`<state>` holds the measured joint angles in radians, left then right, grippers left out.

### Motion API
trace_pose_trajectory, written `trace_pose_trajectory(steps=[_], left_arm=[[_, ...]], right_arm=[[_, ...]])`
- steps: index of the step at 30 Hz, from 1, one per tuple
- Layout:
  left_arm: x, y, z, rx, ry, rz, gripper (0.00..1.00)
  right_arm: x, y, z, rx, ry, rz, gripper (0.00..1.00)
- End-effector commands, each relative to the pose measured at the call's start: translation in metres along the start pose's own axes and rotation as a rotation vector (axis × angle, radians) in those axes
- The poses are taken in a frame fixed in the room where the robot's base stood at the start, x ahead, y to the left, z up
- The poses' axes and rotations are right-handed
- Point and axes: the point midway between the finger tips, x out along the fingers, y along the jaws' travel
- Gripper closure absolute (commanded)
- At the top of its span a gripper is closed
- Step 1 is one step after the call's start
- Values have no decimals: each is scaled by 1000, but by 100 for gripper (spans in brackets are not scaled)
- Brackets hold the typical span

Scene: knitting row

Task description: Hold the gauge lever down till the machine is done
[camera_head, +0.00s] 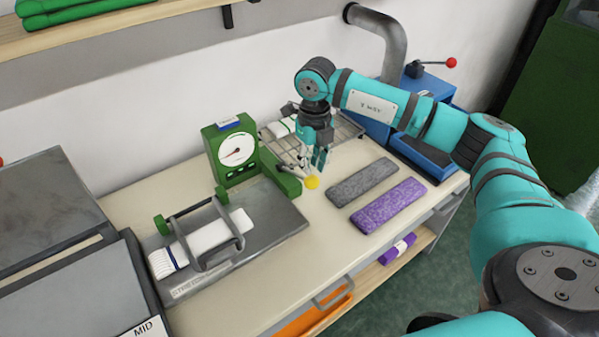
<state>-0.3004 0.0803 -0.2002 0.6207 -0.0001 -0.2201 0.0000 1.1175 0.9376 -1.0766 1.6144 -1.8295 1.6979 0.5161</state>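The green gauge (233,152) with a round white dial stands toward the back of the worktable, and its needle shows dark on the dial. A white knitted piece (206,240) lies under a grey frame on the grey plate (272,217). My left gripper is out of view.
A wire tray (346,130) with a white roll stands behind my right gripper. Grey (362,182) and purple (389,204) strips lie to the right. A blue machine (428,90) stands at the back right. Grey metal boxes (45,215) fill the left.

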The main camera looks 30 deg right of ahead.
Motion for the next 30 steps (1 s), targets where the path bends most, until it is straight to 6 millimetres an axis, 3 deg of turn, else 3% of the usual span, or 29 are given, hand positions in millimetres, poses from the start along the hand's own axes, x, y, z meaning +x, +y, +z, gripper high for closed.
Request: trace_pose_trajectory(steps=[11,30], left_arm=[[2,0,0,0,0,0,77],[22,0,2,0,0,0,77]], right_arm=[[3,0,0,0,0,0,79],[28,0,0,0,0,0,79]])
